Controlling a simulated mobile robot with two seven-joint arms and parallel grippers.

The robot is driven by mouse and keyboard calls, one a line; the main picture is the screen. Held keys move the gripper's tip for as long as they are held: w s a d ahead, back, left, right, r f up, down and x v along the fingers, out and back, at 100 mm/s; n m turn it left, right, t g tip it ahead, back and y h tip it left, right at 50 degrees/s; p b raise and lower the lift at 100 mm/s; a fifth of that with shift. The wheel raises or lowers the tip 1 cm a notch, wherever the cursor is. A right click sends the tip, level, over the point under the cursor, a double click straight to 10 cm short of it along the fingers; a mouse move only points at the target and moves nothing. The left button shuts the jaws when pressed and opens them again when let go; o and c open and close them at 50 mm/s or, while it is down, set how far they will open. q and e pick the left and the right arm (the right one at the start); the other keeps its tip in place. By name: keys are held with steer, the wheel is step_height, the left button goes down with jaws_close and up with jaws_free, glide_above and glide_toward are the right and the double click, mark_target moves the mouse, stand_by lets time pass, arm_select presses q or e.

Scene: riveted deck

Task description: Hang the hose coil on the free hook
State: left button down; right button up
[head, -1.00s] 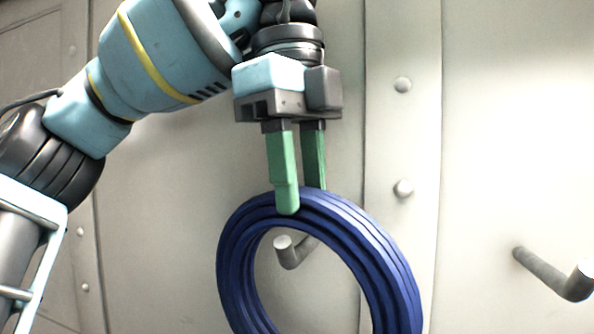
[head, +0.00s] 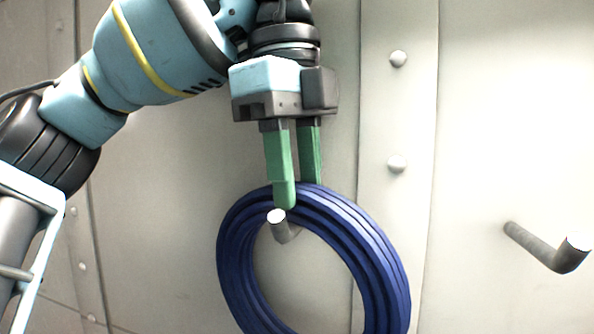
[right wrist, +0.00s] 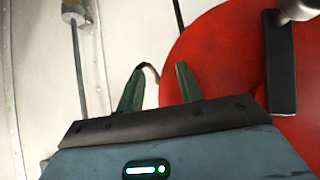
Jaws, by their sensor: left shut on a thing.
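The dark blue hose coil (head: 378,255) hangs upright from my left gripper (head: 299,193) in the head view, its lower edge cut off. The green fingers are shut on the top of its ring. A grey hook (head: 281,226) on the wall shows through the ring's opening. Its pale tip overlaps the inner top edge of the coil, just below the near fingertip; I cannot tell whether they touch. A second hook (head: 545,251) at the right is bare. My right gripper (right wrist: 158,88) shows in the right wrist view, fingers apart and empty.
The pale riveted wall (head: 480,120) stands behind the coil, clear between the two hooks. In the right wrist view a large red round thing (right wrist: 225,70) lies beyond the fingers, with a black bar (right wrist: 280,65) at right. A thin grey rod (right wrist: 78,75) is at left.

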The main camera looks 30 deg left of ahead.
arm_select(q)
steer(key=c, duration=0.9)
jaws_free()
steer(key=shift+s+a+r, duration=0.1)
steer(key=shift+a+r, duration=0.1)
steer(key=shift+r, duration=1.8)
steer(key=shift+s+a+r, duration=0.1)
steer(key=shift+a+r, duration=0.05)
steer(key=shift+r, duration=1.8)
